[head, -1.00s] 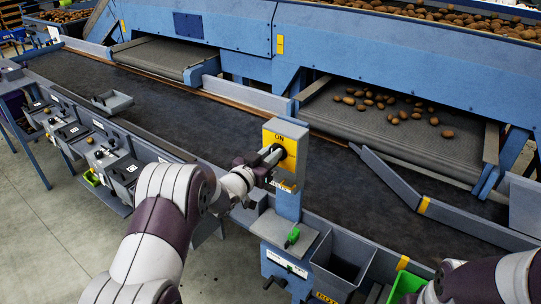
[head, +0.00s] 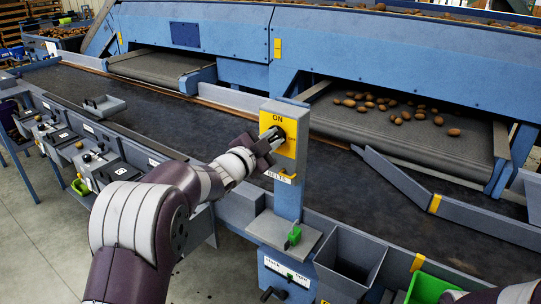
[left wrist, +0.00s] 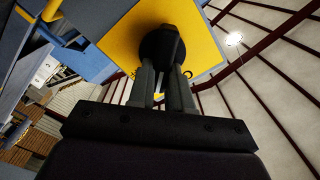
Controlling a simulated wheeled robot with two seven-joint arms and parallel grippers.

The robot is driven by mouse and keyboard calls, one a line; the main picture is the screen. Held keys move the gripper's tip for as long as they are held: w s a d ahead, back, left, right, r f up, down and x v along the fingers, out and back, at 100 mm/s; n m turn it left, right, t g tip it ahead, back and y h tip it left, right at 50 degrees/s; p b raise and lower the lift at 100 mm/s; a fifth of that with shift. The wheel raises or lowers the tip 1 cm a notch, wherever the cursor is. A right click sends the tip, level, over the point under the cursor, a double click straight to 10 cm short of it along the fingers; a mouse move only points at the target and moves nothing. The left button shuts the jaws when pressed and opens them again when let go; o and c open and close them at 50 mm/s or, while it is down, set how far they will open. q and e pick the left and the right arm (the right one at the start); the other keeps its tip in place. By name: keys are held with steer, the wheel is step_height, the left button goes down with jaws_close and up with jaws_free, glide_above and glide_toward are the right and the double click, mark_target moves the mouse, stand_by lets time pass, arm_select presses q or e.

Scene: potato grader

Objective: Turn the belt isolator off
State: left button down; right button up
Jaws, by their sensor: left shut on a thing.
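The belt isolator is a grey box on a blue post with a yellow face (head: 291,148) marked ON at the top, and a label reading BELTS below. Its black rotary knob (left wrist: 162,45) sits in the middle of the yellow plate (left wrist: 118,38) in the left wrist view. My left gripper (head: 272,137) is at the face from the left, its two fingers (left wrist: 162,78) shut on the knob. The fingers hide much of the knob in the head view, so I cannot tell its exact angle. My right gripper is out of view; only part of that arm shows at bottom right.
A green-handled device (head: 294,236) sits on the grey shelf below the isolator. An open grey bin (head: 348,262) and a green bin (head: 428,287) stand to its right. The dark belt (head: 210,130) runs behind the post, and potatoes (head: 400,112) lie on the conveyor beyond.

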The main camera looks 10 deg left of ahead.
arm_select(q)
steer(key=shift+d+f+m+b, duration=0.1)
steer(key=shift+f+m+b, duration=0.1)
steer(key=shift+m+b, duration=1.3)
steer(key=shift+d+f+m+b, duration=0.1)
steer(key=shift+f+m+b, duration=0.1)
steer(key=shift+m+b, duration=1.35)
steer(key=shift+f+m+b, duration=0.2)
steer(key=shift+m+b, duration=0.95)
steer(key=shift+b, duration=0.65)
steer(key=c, duration=1)
jaws_free()
steer(key=shift+c, duration=0.2)
steer(key=shift+s, duration=0.15)
steer(key=b+v, duration=0.1)
steer(key=v, duration=1.1)
steer(key=shift+s+b, duration=0.25)
steer(key=shift+b, duration=0.05)
